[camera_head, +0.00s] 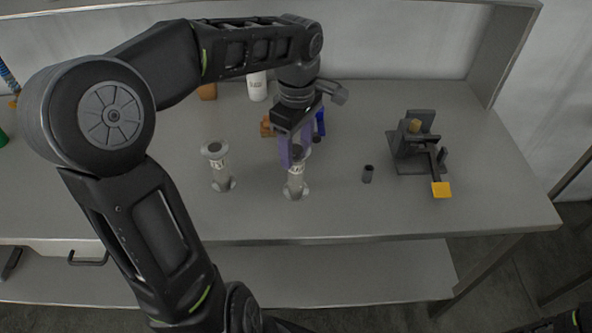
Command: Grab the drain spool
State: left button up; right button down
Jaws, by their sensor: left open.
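Two pale grey flanged spools with small labels stand upright on the bench, the left spool (218,168) and the right spool (296,182). The labels are too small to read, so I cannot tell which one is the drain spool. My left gripper (294,158) points down at the right spool, with its purplish fingers open around or just in front of its upper end. The fingers partly hide the top of this spool. I cannot tell whether they touch it. My right gripper is not in view.
A white bottle (257,88) and a blue object (320,122) stand behind. The bench (480,205) is clear at its front right.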

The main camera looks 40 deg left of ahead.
aim_at(296, 172)
pick_arm(q)
notch_tip(296, 172, down, 5)
jog(key=shift+p, duration=0.3)
dwell(0.4)
jog(key=c, duration=1.2)
